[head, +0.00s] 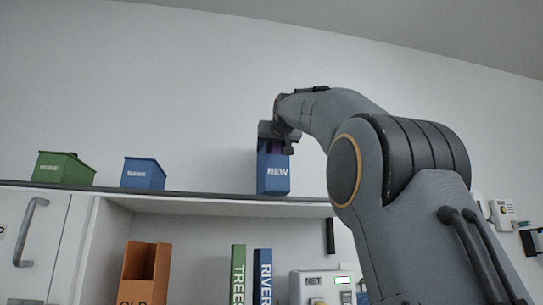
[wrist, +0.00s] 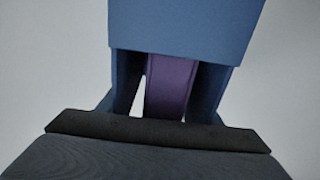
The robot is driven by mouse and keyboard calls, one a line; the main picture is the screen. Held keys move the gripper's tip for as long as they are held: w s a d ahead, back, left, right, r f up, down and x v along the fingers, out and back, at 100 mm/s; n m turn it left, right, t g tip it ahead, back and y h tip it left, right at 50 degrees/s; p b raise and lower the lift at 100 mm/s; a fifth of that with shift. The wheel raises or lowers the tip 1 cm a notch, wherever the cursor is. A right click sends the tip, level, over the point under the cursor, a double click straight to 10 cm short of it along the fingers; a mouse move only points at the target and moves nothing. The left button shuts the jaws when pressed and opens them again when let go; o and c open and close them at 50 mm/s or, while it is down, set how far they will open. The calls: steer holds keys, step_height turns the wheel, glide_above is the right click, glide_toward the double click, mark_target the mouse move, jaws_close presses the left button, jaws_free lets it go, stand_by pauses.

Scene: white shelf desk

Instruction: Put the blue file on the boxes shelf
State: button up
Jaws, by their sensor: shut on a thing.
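The blue file (head: 273,178), labelled NEW, is upright at the top shelf (head: 215,193), right of the small boxes. Its lower end meets the shelf's front edge in the picture; I cannot tell whether it rests on the shelf or hangs just above. My gripper (head: 277,143) is at the file's top, shut on it from above. In the wrist view the blue file (wrist: 185,28) fills the upper middle, with a purple strip (wrist: 170,87) between blue side parts. My fingertips are not clearly visible there.
A green box (head: 64,170) and a small blue box (head: 143,174) stand on the top shelf to the left. Below are an orange file (head: 146,270), a green TREES binder (head: 238,272) and a blue RIVER binder (head: 263,275). The shelf between small blue box and file is clear.

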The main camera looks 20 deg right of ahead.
mark_target(277, 145)
steer(key=shift+w+f+p, duration=0.1)
steer(key=shift+f+p, duration=0.25)
steer(key=shift+f, duration=0.85)
steer(key=o, duration=1.7)
steer(key=s+b, duration=0.1)
steer(key=s, duration=0.2)
steer(key=s+a+b, duration=0.1)
steer(key=s+b, duration=0.1)
steer(key=s, duration=0.2)
steer(key=s+a+b, duration=0.1)
steer(key=s+b, duration=0.1)
steer(key=s, duration=0.1)
steer(key=shift+s, duration=0.15)
steer(key=shift+s+a+b, duration=0.15)
steer(key=shift+s+b, duration=0.3)
steer(key=shift+s, duration=0.25)
